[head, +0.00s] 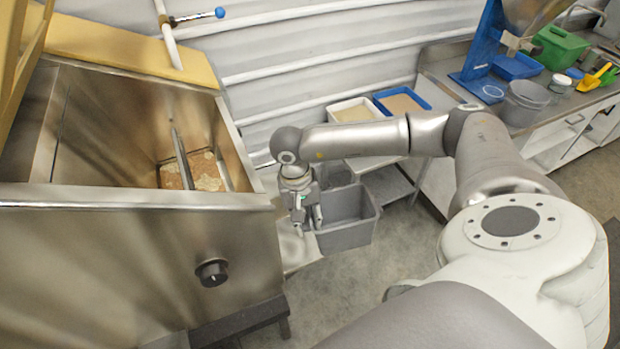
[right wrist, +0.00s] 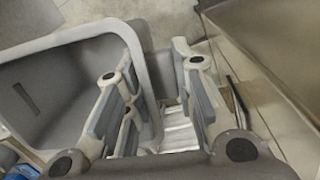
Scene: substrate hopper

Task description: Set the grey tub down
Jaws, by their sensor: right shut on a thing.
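The grey tub (head: 352,232) is upright and open-topped beside the steel hopper's right side. My right gripper (head: 310,222) is shut on the tub's left wall at its rim. In the right wrist view the tub (right wrist: 50,105) fills the left side, with its rim running between the fingers (right wrist: 160,110). I see no contents in the visible part of the tub. Whether its base touches anything is hard to tell. My left gripper is not in view.
The steel hopper (head: 120,265) with a dark knob (head: 211,273) stands at left, some tan material (head: 205,172) inside. A pale metal surface (head: 296,252) lies below the gripper. White (head: 335,108) and blue (head: 424,102) trays stand behind. Floor (head: 370,285) in front is clear.

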